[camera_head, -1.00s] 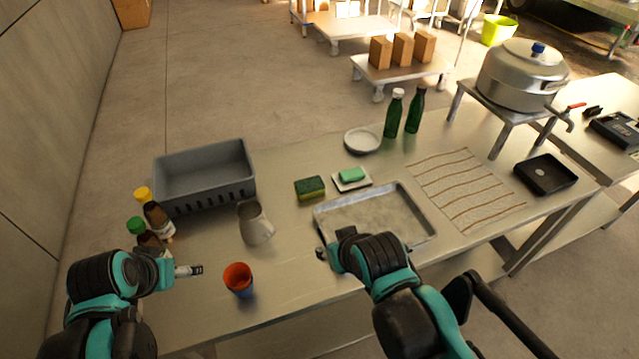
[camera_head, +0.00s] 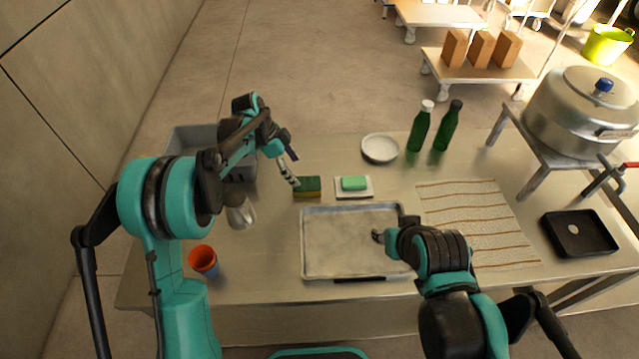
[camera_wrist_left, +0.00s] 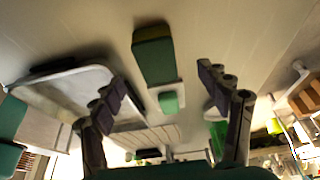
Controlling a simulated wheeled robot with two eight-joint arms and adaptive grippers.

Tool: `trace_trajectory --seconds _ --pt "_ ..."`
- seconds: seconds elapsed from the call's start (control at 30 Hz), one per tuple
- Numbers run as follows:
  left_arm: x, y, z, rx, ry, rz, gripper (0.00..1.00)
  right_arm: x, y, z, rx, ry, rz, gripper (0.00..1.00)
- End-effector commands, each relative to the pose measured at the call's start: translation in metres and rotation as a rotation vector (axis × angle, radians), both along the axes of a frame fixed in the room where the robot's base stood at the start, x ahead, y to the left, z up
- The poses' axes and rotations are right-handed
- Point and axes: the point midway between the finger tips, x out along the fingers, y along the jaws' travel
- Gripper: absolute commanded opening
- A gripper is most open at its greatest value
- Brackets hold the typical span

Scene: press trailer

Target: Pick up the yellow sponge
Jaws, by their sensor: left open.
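The yellow sponge with a dark green layer (camera_head: 307,188) lies on the metal table, left of a green soap bar on a white dish (camera_head: 354,185). It also shows in the left wrist view (camera_wrist_left: 153,56), ahead and between the open fingers. My left gripper (camera_head: 291,172) is open and empty, just at the sponge's upper left side, its tip partly overlapping it in the head view. In the left wrist view the left gripper (camera_wrist_left: 165,88) has its fingers wide apart. My right gripper (camera_head: 378,237) is over the right part of the metal tray; its jaws are too small to judge.
The metal tray (camera_head: 335,245) lies in front of the sponge. A grey crate (camera_head: 190,138) and a metal jug (camera_head: 240,212) stand to the left, partly behind my left arm. An orange cup (camera_head: 204,260), a white plate (camera_head: 380,148) and two green bottles (camera_head: 420,128) (camera_head: 447,126) stand around.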

Motion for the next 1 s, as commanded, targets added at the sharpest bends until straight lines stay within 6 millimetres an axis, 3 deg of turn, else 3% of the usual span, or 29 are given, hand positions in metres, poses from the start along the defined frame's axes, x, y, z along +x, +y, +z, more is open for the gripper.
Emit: trace_trajectory --seconds 0.37,0.6,0.87,0.9,1.0 --pt "-0.002 -0.012 -0.037 -0.001 0.0 -0.009 0.76 0.0 0.0 -0.011 0.0 0.0 0.0 0.4" --pt "-0.005 -0.023 -0.072 -0.001 0.0 -0.008 0.76 0.0 0.0 -0.023 0.0 0.0 0.0 0.4" --pt "-0.005 -0.024 -0.075 -0.001 0.0 -0.006 0.76 0.0 0.0 -0.023 0.0 0.0 0.0 0.4" --pt "-0.005 -0.024 -0.075 -0.001 0.0 -0.006 0.65 0.0 0.0 -0.022 0.0 0.0 0.0 0.4" --pt "-0.005 -0.024 -0.075 -0.001 0.0 -0.006 0.47 0.0 0.0 -0.022 0.0 0.0 0.0 0.4"
